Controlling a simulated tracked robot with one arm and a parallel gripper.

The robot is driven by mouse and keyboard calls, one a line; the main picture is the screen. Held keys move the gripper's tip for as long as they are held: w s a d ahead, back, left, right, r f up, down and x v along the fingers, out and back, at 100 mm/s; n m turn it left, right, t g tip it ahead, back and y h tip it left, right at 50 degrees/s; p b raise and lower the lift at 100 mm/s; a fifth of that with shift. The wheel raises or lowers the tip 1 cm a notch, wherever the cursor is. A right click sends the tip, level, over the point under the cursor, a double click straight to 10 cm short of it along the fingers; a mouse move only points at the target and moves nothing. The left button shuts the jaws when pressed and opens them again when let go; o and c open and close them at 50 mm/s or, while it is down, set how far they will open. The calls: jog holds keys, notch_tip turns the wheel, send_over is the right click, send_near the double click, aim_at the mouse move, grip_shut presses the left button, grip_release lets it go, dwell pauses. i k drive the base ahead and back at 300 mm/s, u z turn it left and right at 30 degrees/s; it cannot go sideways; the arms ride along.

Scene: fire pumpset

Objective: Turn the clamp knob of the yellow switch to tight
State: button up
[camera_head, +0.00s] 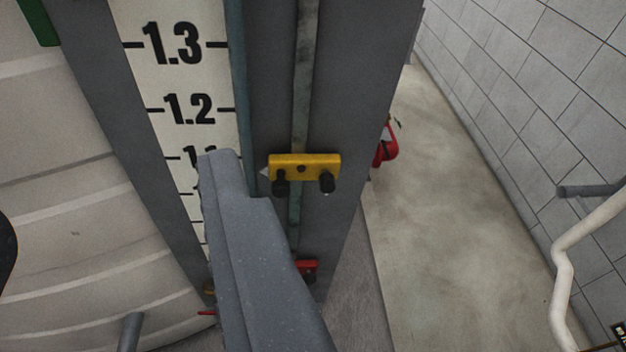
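The yellow switch (310,162) is a small block on the grey vertical column, just right of the picture's middle height. Two black knobs stick out below its face, a left knob (281,186) and a right knob (327,182). A small pale pointer shows at its left edge. My gripper (226,178) rises from the bottom as a grey stepped shape. Its tip appears left of the yellow switch, over the scale, with a visible gap between them. Only one side of the gripper can be made out, so its opening is unclear.
A white scale (177,75) with black numbers runs down the column (270,70). A red switch (307,268) sits lower on the same rail. A white ribbed tank (75,220) stands left. Concrete floor (450,230) lies open to the right, with a white pipe (563,270) near the block wall.

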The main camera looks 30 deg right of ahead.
aim_at(327, 185)
jog(key=u, duration=0.8)
jog(key=k, duration=1.15)
jog(key=z, duration=1.3)
jog(key=i, duration=1)
jog(key=u, duration=0.05)
